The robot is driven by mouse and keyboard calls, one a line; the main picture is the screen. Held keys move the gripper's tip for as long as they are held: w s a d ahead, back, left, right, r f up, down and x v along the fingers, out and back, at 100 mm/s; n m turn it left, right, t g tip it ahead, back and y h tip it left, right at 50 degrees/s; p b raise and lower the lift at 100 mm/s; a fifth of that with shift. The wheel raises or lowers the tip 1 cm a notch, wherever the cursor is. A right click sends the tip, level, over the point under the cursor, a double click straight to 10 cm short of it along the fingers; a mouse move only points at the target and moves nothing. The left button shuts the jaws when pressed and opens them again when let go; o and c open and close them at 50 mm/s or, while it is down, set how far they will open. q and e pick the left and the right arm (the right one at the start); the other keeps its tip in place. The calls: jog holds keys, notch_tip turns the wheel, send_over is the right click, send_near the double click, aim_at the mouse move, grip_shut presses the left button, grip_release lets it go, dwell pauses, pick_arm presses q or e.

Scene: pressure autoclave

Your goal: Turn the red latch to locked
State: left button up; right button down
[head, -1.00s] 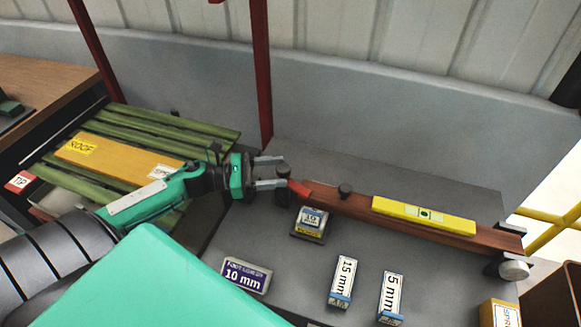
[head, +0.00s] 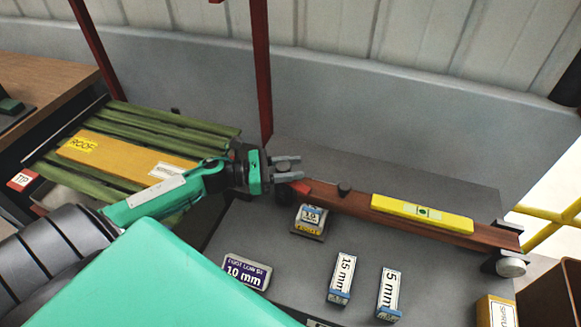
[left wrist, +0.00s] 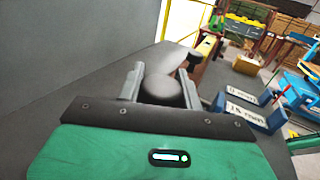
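A small red piece (head: 300,187) shows at the left end of a brown bar in the head view. It is the only part there that looks like the red latch, and I cannot read its setting. A black knob (head: 282,194) sits just left of it. My left gripper (head: 292,168) is just above and behind the red piece, its fingers apart. In the left wrist view, a round black knob (left wrist: 160,88) shows between the spread fingers with slim gaps beside it; contact is not clear. My right gripper is not in view.
A yellow level (head: 422,213) lies on the brown bar (head: 352,207), near a small black knob (head: 344,190). Several labelled blocks, including the 10 mm (head: 246,271), 15 mm (head: 341,279) and 5 mm (head: 390,292) ones, stand on the grey top in front. Green slats (head: 150,125) are at left.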

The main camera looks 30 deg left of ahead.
pick_arm(q)
grip_shut()
jog(key=shift+n+t+y, duration=0.8)
jog(key=shift+w+a+n+t+y+p, duration=0.15)
jog(key=shift+n+t+y+p, duration=0.5)
jog(key=shift+n+t+y, duration=0.4)
jog(key=shift+a+y, duration=0.1)
jog(key=shift+y, duration=0.45)
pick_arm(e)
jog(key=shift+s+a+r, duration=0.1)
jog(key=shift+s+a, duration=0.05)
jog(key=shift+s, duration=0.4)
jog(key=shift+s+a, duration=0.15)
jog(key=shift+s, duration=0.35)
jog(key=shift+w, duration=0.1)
